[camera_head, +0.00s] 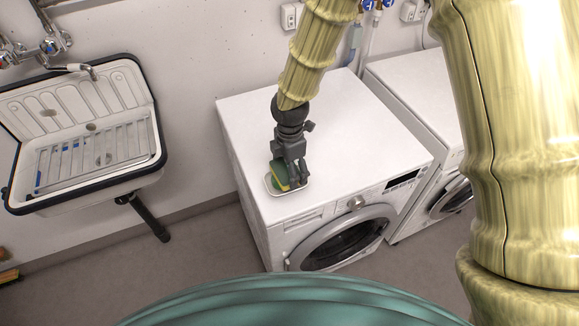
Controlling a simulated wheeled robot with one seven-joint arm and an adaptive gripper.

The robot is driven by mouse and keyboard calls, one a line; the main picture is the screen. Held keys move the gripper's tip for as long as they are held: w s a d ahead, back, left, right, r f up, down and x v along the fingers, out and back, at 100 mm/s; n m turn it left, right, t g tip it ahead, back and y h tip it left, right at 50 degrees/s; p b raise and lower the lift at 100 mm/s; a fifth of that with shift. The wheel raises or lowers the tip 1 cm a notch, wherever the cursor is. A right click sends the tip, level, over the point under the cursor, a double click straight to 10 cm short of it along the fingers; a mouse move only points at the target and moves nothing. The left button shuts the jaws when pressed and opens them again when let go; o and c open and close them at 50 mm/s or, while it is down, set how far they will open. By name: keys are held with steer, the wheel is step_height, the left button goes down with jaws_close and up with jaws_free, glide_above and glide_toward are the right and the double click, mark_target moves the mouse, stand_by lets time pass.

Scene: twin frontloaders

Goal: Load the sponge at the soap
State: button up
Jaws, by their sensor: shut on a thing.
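A green and yellow sponge (279,176) is at the front left of the top of the near washing machine. My gripper (290,175) reaches down from above and is shut on the sponge, partly covering it. A small pale dish or tray (270,185) shows its rim around and under the sponge. I cannot tell whether the sponge touches it. I cannot make out a bar of soap.
The near front loader (340,130) has a mostly bare white top. A second front loader (415,95) stands to its right, partly behind my arm. A wall sink (85,135) with a metal rack is at left. Pipes and sockets line the wall.

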stand_by(0.3)
steer(key=shift+r+p, duration=2.95)
steer(key=shift+r, duration=0.6)
